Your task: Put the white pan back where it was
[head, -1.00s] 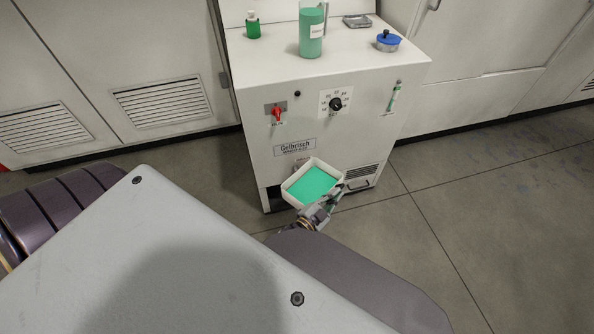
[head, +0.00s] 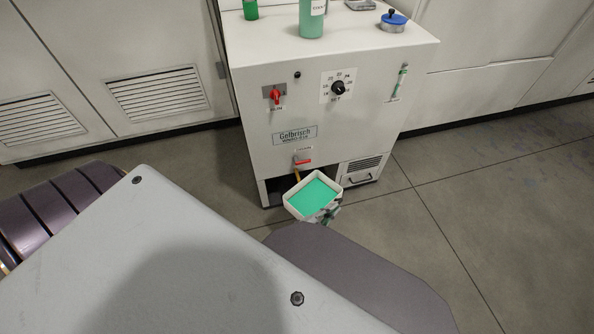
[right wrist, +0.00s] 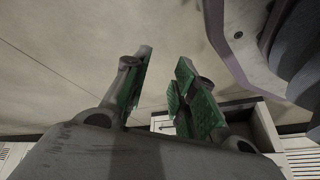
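The white pan (head: 290,206), filled with green liquid, is in front of the lower part of the white Gelbrisch machine (head: 250,125). It is below a small outlet with a red handle (head: 303,161). My left gripper (head: 326,214) is at the pan's near right rim and appears closed on it; the fingers are small and partly hidden. A dark opening (head: 277,194) shows at the machine's base, behind and left of the pan. I cannot tell whether the pan touches the floor. My right gripper (right wrist: 165,65) is open and empty in the right wrist view.
A vented panel with a handle (head: 361,172) is right of the pan. A red switch (head: 275,96) and a black dial (head: 338,88) are on the machine's front. A green-filled jug (head: 311,22) and a blue-lidded container (head: 394,21) stand on top. The floor (head: 455,205) at right is clear.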

